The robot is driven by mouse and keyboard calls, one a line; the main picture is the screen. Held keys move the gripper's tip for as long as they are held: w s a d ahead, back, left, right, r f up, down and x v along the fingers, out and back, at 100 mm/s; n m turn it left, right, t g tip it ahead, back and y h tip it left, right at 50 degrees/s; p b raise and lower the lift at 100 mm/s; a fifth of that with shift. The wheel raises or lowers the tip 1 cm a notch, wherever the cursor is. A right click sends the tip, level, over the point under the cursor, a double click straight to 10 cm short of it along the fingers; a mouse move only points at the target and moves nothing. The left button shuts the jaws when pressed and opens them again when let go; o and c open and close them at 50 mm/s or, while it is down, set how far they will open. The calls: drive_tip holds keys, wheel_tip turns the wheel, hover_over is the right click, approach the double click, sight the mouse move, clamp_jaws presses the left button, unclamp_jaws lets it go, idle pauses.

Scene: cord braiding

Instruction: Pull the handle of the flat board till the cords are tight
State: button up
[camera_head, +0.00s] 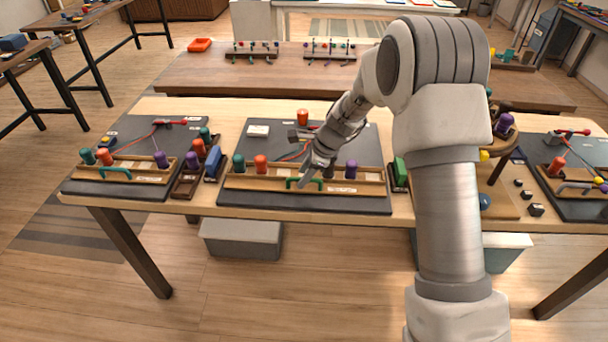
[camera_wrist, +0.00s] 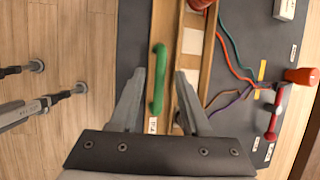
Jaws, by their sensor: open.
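The flat board (camera_head: 240,181) is a long wooden strip on a dark mat at the table's near edge, with teal, orange and purple pegs on it. Its green handle (camera_head: 292,183) is on the board's front side; in the wrist view the handle (camera_wrist: 158,78) appears as a green bar. My gripper (camera_head: 309,176) is open, with the handle showing between its fingers (camera_wrist: 158,92) in the wrist view. No grip on it shows; I cannot tell the exact height gap. Teal, red and purple cords (camera_wrist: 229,48) run from the board toward a red-handled clamp (camera_wrist: 275,112).
Similar board stations stand at left (camera_head: 120,176) and right (camera_head: 575,188). A peg rack with a blue block (camera_head: 215,163) is left of the mat, a green block (camera_head: 399,171) right of it.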

clamp_jaws()
idle(1.5)
